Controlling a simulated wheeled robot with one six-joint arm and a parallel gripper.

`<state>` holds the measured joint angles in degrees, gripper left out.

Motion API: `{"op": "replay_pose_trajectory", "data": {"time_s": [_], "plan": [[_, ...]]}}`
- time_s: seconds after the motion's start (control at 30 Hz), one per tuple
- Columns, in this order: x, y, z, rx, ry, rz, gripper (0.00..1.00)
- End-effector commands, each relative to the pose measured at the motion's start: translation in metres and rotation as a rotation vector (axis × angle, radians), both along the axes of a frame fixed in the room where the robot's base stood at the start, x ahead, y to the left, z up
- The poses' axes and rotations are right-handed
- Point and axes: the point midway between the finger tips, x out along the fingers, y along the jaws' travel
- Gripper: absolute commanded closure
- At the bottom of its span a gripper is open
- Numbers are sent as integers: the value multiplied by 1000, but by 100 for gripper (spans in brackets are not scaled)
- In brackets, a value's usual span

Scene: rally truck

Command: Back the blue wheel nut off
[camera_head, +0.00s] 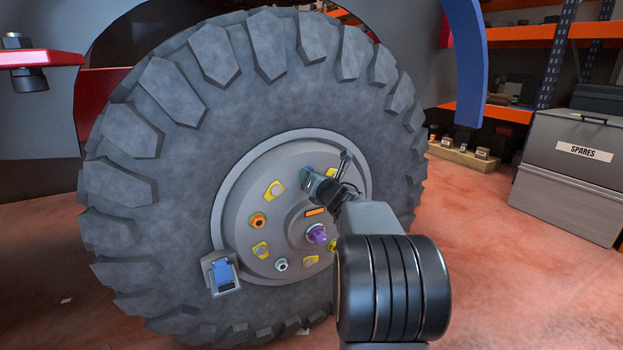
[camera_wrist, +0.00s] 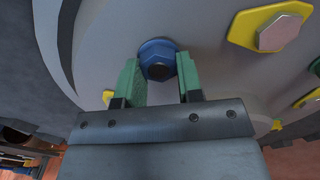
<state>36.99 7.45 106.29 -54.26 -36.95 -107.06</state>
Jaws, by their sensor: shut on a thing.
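The blue wheel nut (camera_wrist: 157,58) shows in the wrist view at the top centre, on the grey wheel hub (camera_wrist: 210,55). My gripper (camera_wrist: 158,75) has its two green fingers on either side of the nut and is shut on it. In the head view my gripper (camera_head: 306,178) reaches the upper part of the hub (camera_head: 240,205), and there it hides the nut. The big knobbly tyre (camera_head: 165,215) surrounds the hub.
Other hub fittings include an orange nut (camera_head: 258,221), a purple nut (camera_head: 317,234), a white-grey nut (camera_head: 281,265) and several yellow-backed bolts (camera_head: 275,190). A small box with a blue part (camera_head: 222,274) sits at the hub's lower left. A SPARES case (camera_head: 572,170) stands right on the reddish floor.

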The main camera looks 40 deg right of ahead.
Motion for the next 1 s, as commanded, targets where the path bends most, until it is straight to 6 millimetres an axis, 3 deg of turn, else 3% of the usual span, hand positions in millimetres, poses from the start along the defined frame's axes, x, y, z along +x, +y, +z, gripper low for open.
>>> {"op": "replay_pose_trajectory", "data": {"time_s": [0.3, 0.33, 0.57, 0.87, 1.0], "plan": [[1, 1, 3, -2, -6, 3, 90], [1, 1, 3, -2, -6, 3, 63], [0, -1, 2, -1, -4, -1, 41], [-1, 0, 1, 0, -2, -1, 40], [-12, 1, 3, 0, -3, -1, 40]]}}
